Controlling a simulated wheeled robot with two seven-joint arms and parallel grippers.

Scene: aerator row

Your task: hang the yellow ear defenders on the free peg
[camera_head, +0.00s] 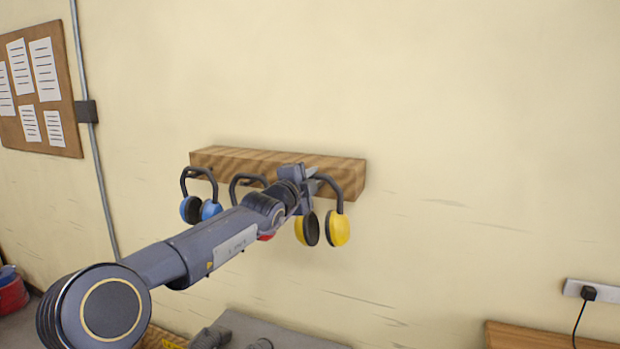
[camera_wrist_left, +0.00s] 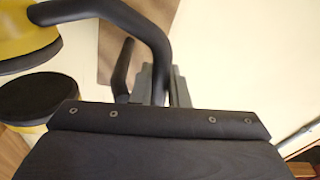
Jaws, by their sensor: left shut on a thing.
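The yellow ear defenders (camera_head: 338,229) have a dark headband and yellow cups, and hang below the right end of the wooden peg rail (camera_head: 230,160). My left gripper (camera_head: 312,182) is shut on their headband, in front of the rail's right part. In the left wrist view the dark headband (camera_wrist_left: 140,25) runs to the gripper's fingers (camera_wrist_left: 160,85), with the yellow cups at the left. My arm hides the pegs near the gripper, so I cannot tell whether the headband rests on the free peg. My right gripper is not in view.
Blue ear defenders (camera_head: 200,208) hang at the rail's left end. Another pair with a red cup (camera_head: 265,237) hangs beside them, partly behind my arm. A socket strip (camera_head: 590,291) is on the wall at the right. The wall right of the rail is clear.

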